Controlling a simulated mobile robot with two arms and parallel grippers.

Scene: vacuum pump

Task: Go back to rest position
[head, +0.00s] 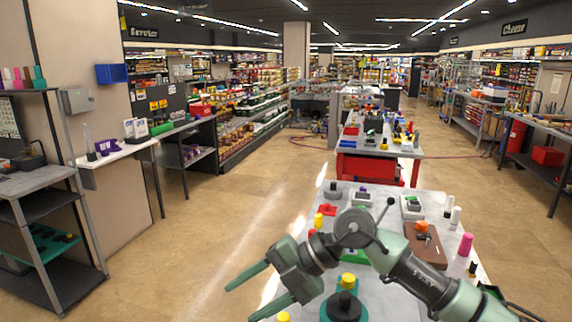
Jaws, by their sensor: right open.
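My right gripper (262,291) reaches in from the lower right in the head view. Its two green fingers point left and are spread apart with nothing between them. It is above the left edge of the near grey table (398,306), over the floor side. My right arm crosses over the middle of this table and hides part of its top. My left gripper is not in view. A black and green pump-like part (343,305) with a yellow knob behind it stands near the table's front.
Small parts, a brown block (425,247) and a pink cylinder (465,244) stand on the near table. A red-fronted table (372,171) is behind it. Shelves line the left side, and a workbench (543,128) stands at right. The floor (210,235) left of the table is clear.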

